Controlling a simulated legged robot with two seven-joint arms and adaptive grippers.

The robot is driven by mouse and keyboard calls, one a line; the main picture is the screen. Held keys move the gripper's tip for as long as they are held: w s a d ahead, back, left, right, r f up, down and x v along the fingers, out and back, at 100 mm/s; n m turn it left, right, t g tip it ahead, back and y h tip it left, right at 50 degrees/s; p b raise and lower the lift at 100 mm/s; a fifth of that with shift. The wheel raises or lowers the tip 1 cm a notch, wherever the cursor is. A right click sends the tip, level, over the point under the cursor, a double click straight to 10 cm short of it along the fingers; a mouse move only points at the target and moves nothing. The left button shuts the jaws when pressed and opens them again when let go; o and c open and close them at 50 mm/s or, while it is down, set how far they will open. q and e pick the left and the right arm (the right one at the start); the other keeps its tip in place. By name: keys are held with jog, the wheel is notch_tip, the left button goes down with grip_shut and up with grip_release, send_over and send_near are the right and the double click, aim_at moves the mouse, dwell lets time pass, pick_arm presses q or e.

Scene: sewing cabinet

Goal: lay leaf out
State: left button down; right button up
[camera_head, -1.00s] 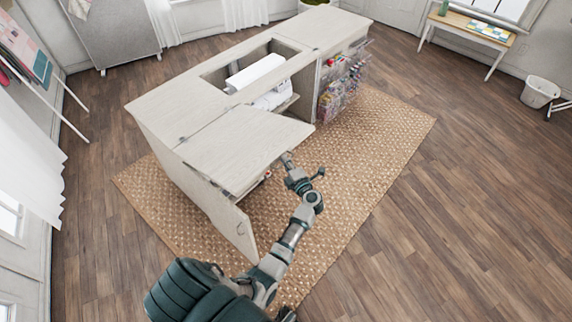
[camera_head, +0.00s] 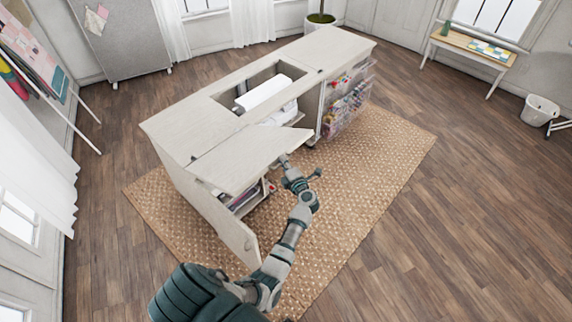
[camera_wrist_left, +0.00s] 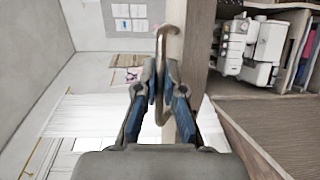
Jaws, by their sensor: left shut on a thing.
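The leaf (camera_head: 255,153) is a pale wooden panel hinged to the near long side of the sewing cabinet (camera_head: 185,118). It stands out from the top, with a dark gap of storage showing under it. My left gripper (camera_head: 287,163) is at the leaf's outer edge, near its right corner. In the left wrist view my left gripper (camera_wrist_left: 158,82) is shut on a curved metal handle (camera_wrist_left: 163,45), which runs between its fingers beside a pale panel edge. My right gripper is not in view.
An open cabinet door (camera_head: 238,238) stands below the leaf, close to my left arm. A rack of sewing supplies (camera_head: 346,103) hangs at the right. A white machine (camera_head: 263,93) sits in the cabinet's well. The woven rug (camera_head: 370,165) is clear at right.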

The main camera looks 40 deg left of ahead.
pick_arm(q)
jog(key=shift+a+r, duration=0.25)
jog(key=shift+r, duration=0.3)
jog(key=c, duration=1.3)
grip_release()
jog(key=shift+o, duration=0.2)
jog(key=shift+d, duration=0.1)
